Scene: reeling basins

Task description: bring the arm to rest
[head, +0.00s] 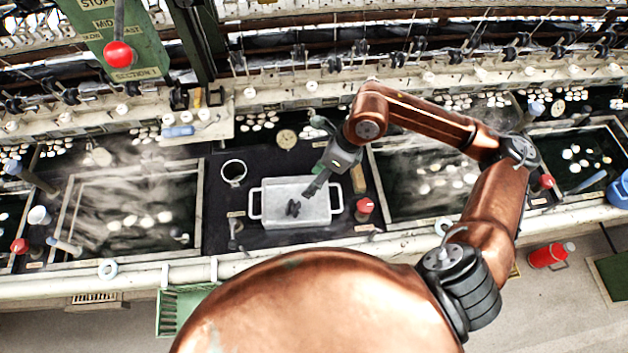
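My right arm (415,115), copper-coloured, comes in from the right and bends over the bench. Its dark gripper (314,188) points down and left, above the right part of a white two-handled tray (268,190). The finger pieces overlap in this view, so I cannot tell whether they are open or shut. I see nothing clearly held. A small dark object (293,208) lies in the tray, apart from the fingertips. My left gripper is not in view.
Basins with white cocoons flank the dark centre panel (225,209). A white cup (233,171), a red knob (365,206) and a brown block (357,180) stand near the tray. A green lever panel (130,48) rises at upper left. A red flask (548,255) lies at lower right.

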